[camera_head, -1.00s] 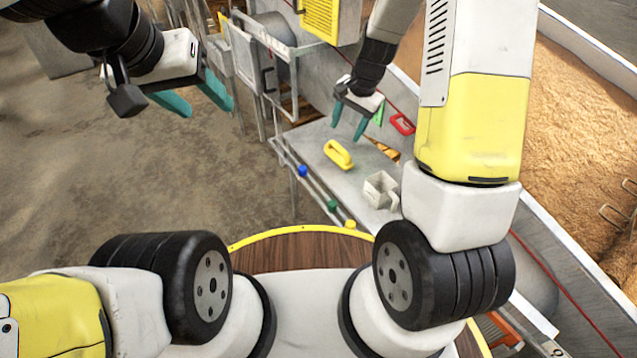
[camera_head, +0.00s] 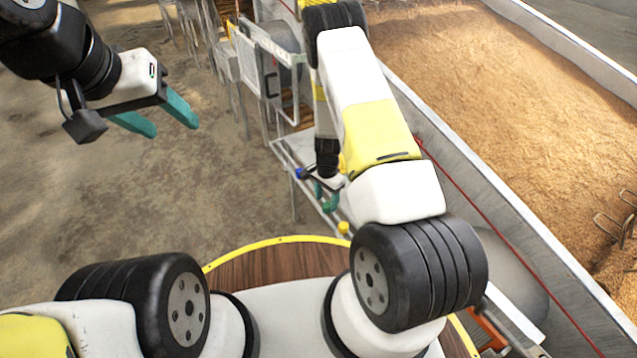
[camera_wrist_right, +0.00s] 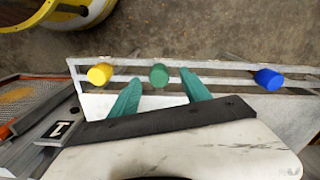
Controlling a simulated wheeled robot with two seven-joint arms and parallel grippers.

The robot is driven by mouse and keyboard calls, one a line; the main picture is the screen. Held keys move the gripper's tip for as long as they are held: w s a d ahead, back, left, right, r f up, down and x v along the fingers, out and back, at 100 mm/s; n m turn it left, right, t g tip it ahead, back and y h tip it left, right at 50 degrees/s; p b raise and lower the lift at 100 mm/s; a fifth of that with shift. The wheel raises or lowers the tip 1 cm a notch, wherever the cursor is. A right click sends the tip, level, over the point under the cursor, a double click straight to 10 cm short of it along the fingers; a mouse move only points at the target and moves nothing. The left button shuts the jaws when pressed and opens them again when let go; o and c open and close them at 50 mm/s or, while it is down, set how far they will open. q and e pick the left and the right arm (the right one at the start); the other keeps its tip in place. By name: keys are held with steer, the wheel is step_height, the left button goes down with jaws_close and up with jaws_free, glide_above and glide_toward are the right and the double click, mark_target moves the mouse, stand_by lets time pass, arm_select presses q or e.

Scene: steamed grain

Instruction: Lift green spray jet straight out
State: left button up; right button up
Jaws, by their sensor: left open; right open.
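The green spray jet (camera_wrist_right: 159,75) shows in the right wrist view as a round green cap on a metal rail. It stands between a yellow jet (camera_wrist_right: 100,74) and a blue jet (camera_wrist_right: 268,79). My right gripper (camera_wrist_right: 158,85) is open, with one teal finger to each side of the green jet in that view; I cannot tell whether they touch it. In the head view the right gripper (camera_head: 325,197) is at the rail, and its teal fingers are hard to tell from the green jet. My left gripper (camera_head: 171,127) is open and empty above the floor.
In the head view the blue jet (camera_head: 300,173) and yellow jet (camera_head: 343,227) flank the right gripper on the rail. My right arm hides most of the work table. A trough of grain (camera_head: 500,100) lies to the right. The floor at left is clear.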

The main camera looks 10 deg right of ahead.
mark_target(327, 205)
steer(key=f, duration=0.3)
steer(key=shift+d+f, duration=0.2)
steer(key=shift+c, duration=0.2)
jaws_close()
steer(key=shift+r, duration=0.15)
step_height(327, 205, up, 10)
steer(key=shift+f, duration=0.15)
